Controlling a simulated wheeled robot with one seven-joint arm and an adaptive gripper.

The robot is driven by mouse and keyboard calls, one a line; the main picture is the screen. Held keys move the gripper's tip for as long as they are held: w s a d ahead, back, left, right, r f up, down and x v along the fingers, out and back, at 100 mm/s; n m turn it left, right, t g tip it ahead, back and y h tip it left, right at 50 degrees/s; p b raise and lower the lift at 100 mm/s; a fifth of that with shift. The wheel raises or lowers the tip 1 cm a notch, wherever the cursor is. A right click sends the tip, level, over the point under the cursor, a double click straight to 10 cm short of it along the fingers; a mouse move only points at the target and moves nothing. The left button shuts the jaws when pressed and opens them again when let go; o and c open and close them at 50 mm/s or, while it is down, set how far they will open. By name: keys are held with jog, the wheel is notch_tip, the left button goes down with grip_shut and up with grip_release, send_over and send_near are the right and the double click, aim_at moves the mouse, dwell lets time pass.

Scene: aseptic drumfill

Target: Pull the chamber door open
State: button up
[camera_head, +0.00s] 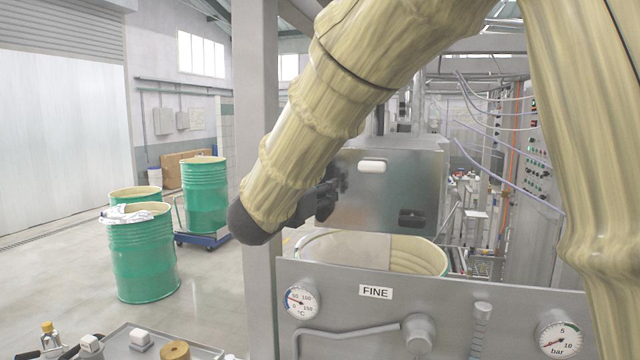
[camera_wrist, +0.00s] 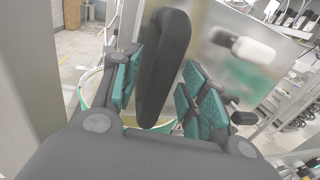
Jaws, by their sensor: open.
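The metal chamber (camera_head: 395,185) stands just beyond the front panel, with its flat front door facing me. A white grip (camera_head: 373,166) and a black latch-like part (camera_head: 411,217) sit on this face; the white grip also shows in the wrist view (camera_wrist: 253,51). My gripper (camera_head: 326,192) is at the left edge of the chamber face. In the wrist view my gripper (camera_wrist: 160,85) is open, with teal pads on both sides of a long dark bar (camera_wrist: 163,60), which looks like a handle. Gaps show beside the bar; contact cannot be told. The door looks shut.
An open green drum (camera_head: 420,255) with a pale liner stands below the chamber. The panel marked FINE (camera_head: 450,300) with gauges crosses the front. A grey post (camera_head: 257,120) stands close left of my gripper. Green drums (camera_head: 145,260) stand farther left on open floor.

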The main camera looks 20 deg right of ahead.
jog(key=shift+w+d, duration=0.25)
jog(key=shift+d, duration=0.05)
grip_shut()
jog(key=shift+s+a+f+b, duration=0.1)
jog(key=shift+a+f+b, duration=0.05)
jog(key=shift+b, duration=0.35)
